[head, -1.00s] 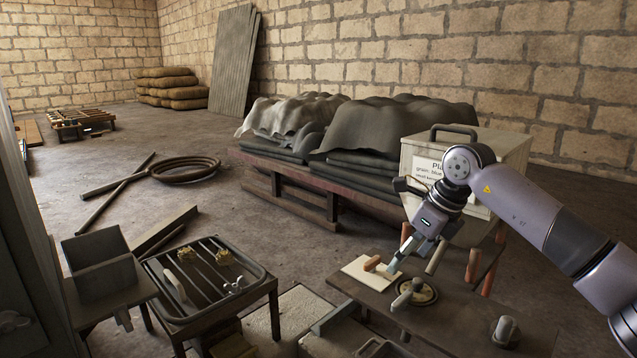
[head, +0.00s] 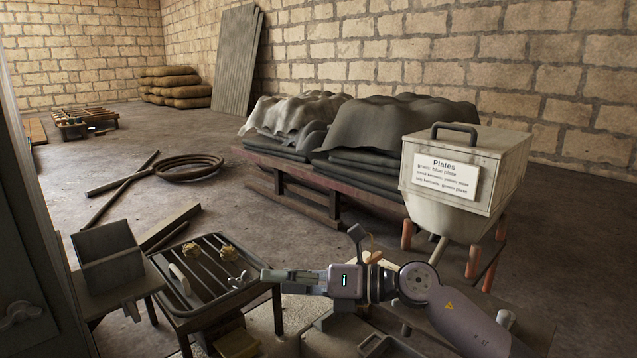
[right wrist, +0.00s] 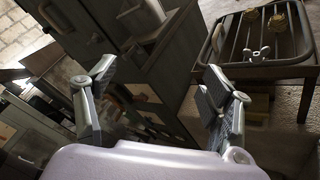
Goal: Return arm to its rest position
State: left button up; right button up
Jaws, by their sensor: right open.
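My right arm (head: 465,310) comes in from the lower right in the head view and now lies low, pointing left. Its gripper (head: 275,280) is level with the right edge of the slatted tray table (head: 192,328) in the picture; I cannot tell the gap between them. In the right wrist view the two grey fingers (right wrist: 155,100) stand wide apart with nothing between them. Behind them is a dark grey cabinet (right wrist: 150,75). The slatted tray (right wrist: 270,72) is beyond the right finger. My left gripper is not in view.
The labelled plates bin (head: 465,180) stands behind my right arm. A grey open box (head: 105,258) stands left of the tray. Coiled hose (head: 190,168) lies on open floor.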

jog(key=d+m+t+h, duration=0.4)
jog(key=d+m+t, duration=0.5)
jog(key=m+t, duration=0.95)
jog(key=s+d+f+m+g+h, duration=0.35)
jog(key=d+f+m+h, duration=0.3)
jog(key=f+m, duration=0.25)
jog(key=s+d+f+m+g+h, duration=0.35)
jog(key=d+f+m+h, duration=0.3)
jog(key=f+m, duration=0.25)
jog(key=s+d+f+m+g, duration=0.2)
jog(key=s+f+g, duration=0.45)
jog(key=s, duration=0.65)
jog(key=s+d+f+m+g, duration=0.3)
jog(key=s+f+g, duration=0.2)
jog(key=s+f, duration=0.5)
jog(key=s+f+g, duration=0.1)
jog(key=s+f, duration=0.1)
jog(key=f, duration=1.1)
jog(key=s+f, duration=0.2)
jog(key=f, duration=1)
jog(key=s+d+f+g, duration=0.1)
jog(key=s+d+f, duration=0.1)
jog(key=s+f, duration=1.3)
jog(key=shift+s+d+f+n+y, duration=0.2)
jog(key=shift+s+n+y, duration=0.15)
jog(key=shift+s, duration=0.2)
jog(key=shift+c, duration=0.2)
